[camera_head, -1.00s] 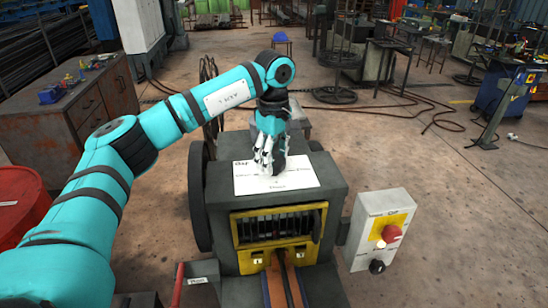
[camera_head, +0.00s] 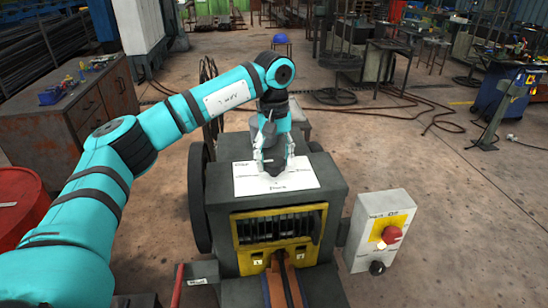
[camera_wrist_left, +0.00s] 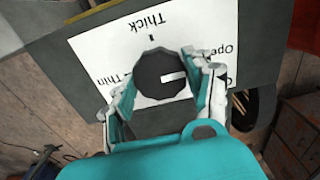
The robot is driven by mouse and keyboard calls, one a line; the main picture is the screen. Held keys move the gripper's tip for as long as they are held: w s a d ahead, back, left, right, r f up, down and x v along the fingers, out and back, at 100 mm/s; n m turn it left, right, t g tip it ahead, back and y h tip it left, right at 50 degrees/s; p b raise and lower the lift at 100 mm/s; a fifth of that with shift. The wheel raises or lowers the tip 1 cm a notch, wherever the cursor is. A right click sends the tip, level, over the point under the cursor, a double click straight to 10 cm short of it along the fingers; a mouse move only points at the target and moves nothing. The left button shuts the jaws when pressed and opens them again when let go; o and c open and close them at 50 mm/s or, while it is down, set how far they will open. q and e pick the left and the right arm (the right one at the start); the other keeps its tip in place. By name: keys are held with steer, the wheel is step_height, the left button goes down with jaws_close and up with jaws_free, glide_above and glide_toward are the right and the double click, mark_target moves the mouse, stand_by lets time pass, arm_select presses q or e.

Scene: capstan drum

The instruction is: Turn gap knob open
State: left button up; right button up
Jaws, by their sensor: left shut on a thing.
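The gap knob (camera_wrist_left: 160,72) is a dark round knob with a white pointer mark, on a white label plate with words such as Thick, Thin and Open. In the left wrist view the pointer lies sideways, toward the picture's right. My left gripper (camera_wrist_left: 160,90) is shut on the knob, with a finger on each side. In the head view the left gripper (camera_head: 273,168) reaches down onto the white plate (camera_head: 306,178) on top of the grey machine (camera_head: 224,205), and hides most of the knob. My right gripper is not in view.
A control box (camera_head: 366,228) with a red button (camera_head: 392,233) stands right of the machine. The machine's yellow-framed front opening (camera_head: 278,228) faces me. A red drum (camera_head: 20,205) and a cabinet (camera_head: 92,105) are at left.

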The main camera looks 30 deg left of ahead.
mark_target(274, 160)
arm_select(q)
steer(key=shift+r, duration=0.1)
stand_by(0.4)
steer(key=o, duration=1.2)
step_height(274, 160, up, 12)
steer(key=shift+f, duration=0.1)
